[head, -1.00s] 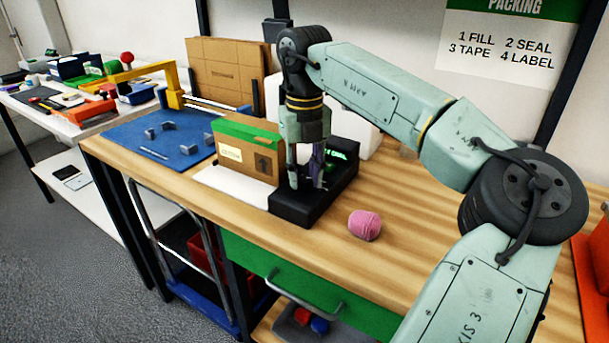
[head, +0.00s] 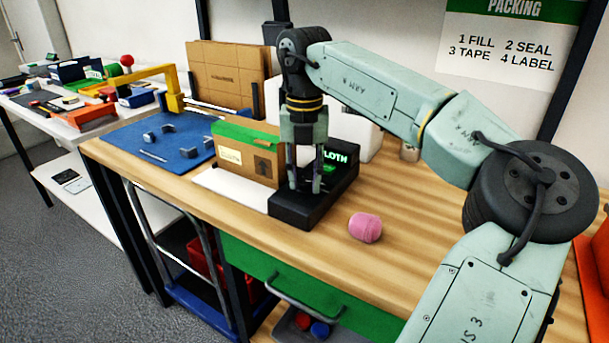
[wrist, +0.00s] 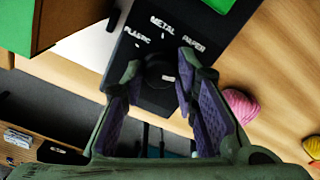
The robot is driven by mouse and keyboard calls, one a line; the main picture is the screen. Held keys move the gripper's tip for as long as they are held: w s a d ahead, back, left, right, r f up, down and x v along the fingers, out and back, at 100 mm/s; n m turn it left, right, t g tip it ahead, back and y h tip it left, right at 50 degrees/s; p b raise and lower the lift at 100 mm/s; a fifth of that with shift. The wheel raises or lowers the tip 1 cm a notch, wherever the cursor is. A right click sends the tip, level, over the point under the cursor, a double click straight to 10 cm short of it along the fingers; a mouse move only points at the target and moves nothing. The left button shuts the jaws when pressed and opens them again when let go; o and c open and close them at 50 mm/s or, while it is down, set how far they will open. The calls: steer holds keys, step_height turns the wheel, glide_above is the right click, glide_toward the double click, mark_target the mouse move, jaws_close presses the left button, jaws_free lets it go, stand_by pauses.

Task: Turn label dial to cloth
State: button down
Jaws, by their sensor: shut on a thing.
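The label station is a black box (head: 292,212) on the wooden bench, with a raised screen (head: 341,158) at its back. Green letters on the screen read "LOTH"; my gripper hides the start of the word. The round black dial (wrist: 159,72) is in the wrist view, with white words PLASTIC, METAL and PAPER around its far side. Any other words are hidden. My gripper (head: 304,188) points down over the black box, its purple-padded fingers (wrist: 164,75) on either side of the dial and shut on it. In the head view the fingers hide the dial.
A cardboard carton (head: 247,160) with green tape stands left of the station on a white plate (head: 232,188). A pink ball (head: 365,227) lies to the right, near the station. A blue mat (head: 160,142) with grey parts is at left.

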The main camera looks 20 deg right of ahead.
mark_target(305, 180)
steer(key=c, duration=1.2)
jaws_free()
steer(key=shift+c, duration=0.2)
steer(key=shift+r, duration=0.1)
step_height(305, 180, up, 12)
